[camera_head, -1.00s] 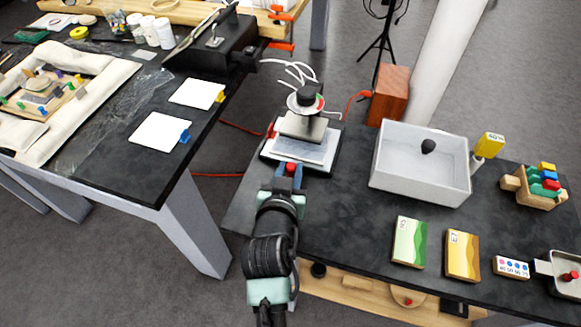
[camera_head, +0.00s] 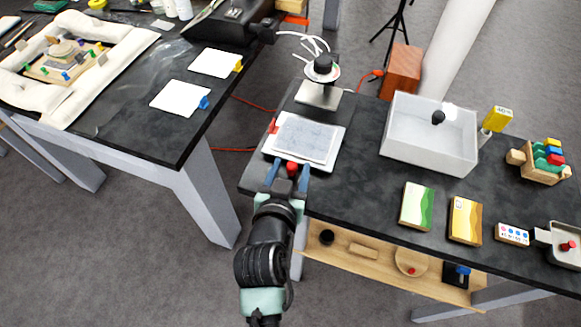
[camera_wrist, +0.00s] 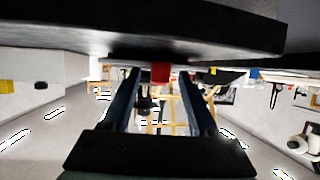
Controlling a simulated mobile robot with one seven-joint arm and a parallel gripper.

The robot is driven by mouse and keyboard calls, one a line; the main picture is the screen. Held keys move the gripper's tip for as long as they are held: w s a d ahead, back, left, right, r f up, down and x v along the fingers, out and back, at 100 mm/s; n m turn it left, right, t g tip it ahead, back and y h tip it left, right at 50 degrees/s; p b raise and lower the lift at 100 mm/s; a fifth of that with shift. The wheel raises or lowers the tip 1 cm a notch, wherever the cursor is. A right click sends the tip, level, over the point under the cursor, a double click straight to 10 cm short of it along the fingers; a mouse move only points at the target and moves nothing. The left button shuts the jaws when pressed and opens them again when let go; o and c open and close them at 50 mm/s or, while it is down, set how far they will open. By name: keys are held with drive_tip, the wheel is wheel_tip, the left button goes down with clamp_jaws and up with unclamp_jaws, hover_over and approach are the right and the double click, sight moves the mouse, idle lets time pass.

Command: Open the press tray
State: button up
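The press (camera_head: 320,94) stands at the left end of the right-hand dark table, with a round dial and black knob on top. Its flat tray (camera_head: 335,152), with a pale grey sheet (camera_head: 305,138) on it, lies drawn out in front of the press head. The red handle knob (camera_head: 291,167) is at the tray's front edge. My gripper (camera_head: 288,172) is open, its two blue fingers either side of the knob. In the wrist view, the red knob (camera_wrist: 160,72) sits between the fingers with a gap on each side, below the tray's dark underside.
A white basin (camera_head: 430,150) stands right of the press. A green card box (camera_head: 417,205) and a yellow one (camera_head: 465,220) lie farther right. A wooden shelf (camera_head: 350,262) is below the table. A floor gap separates the left table (camera_head: 150,135).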

drive_tip(key=shift+s, duration=0.1)
drive_tip(key=v, duration=1.3)
idle(0.3)
